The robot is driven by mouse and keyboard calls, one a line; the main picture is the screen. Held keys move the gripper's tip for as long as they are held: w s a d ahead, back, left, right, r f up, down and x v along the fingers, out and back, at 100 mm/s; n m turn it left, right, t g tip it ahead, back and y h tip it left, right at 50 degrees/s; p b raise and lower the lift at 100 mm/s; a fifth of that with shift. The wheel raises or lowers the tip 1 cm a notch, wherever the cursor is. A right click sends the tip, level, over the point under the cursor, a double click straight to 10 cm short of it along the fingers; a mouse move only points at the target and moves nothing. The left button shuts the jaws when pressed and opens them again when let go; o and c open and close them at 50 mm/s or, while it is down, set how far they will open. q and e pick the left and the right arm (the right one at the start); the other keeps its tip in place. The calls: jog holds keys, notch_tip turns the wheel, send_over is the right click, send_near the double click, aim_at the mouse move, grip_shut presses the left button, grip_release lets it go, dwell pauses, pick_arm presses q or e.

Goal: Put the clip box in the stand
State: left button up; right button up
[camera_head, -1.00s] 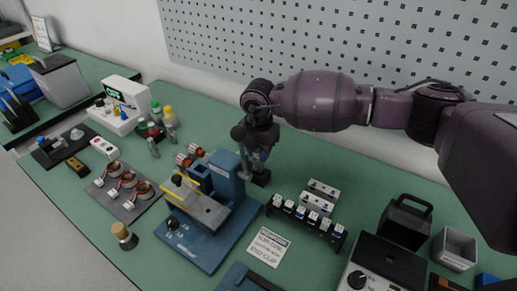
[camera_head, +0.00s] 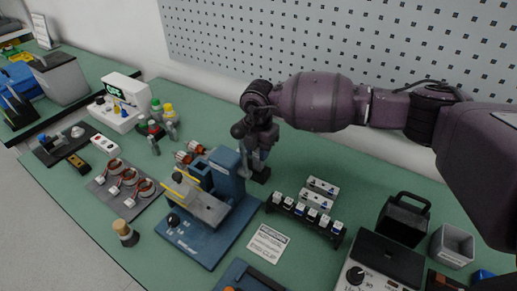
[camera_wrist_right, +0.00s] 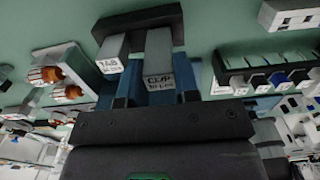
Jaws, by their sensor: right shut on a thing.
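My right gripper (camera_head: 261,157) points down behind the blue press, shut on the clip box. In the right wrist view the clip box (camera_wrist_right: 159,62) is a grey block marked "CLIP" in front of the gripper's dark palm. Its far end meets the black stand (camera_wrist_right: 138,18); I cannot tell how deep it sits. A second grey box (camera_wrist_right: 110,55) marked "TAB" rises from the stand to its left. In the head view the stand (camera_head: 260,176) shows as a small black block under the gripper, partly hidden. My left gripper is not in view.
The blue press (camera_head: 205,215) stands close in front of the gripper. A black rack (camera_head: 305,221) of small connectors and a white card (camera_head: 268,243) are to the right. Coils (camera_head: 125,181) lie left. The pegboard wall (camera_head: 350,50) rises behind. Some green mat is bare behind the rack.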

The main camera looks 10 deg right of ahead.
aim_at(258, 158)
jog(key=shift+f, duration=0.5)
dwell(0.8)
jog(key=shift+f, duration=0.45)
jog(key=shift+f, duration=0.15)
jog(key=shift+f, duration=0.45)
jog(key=o, duration=1)
notch_tip(258, 158, up, 11)
jog(key=shift+f+p, duration=0.1)
jog(key=shift+p, duration=0.5)
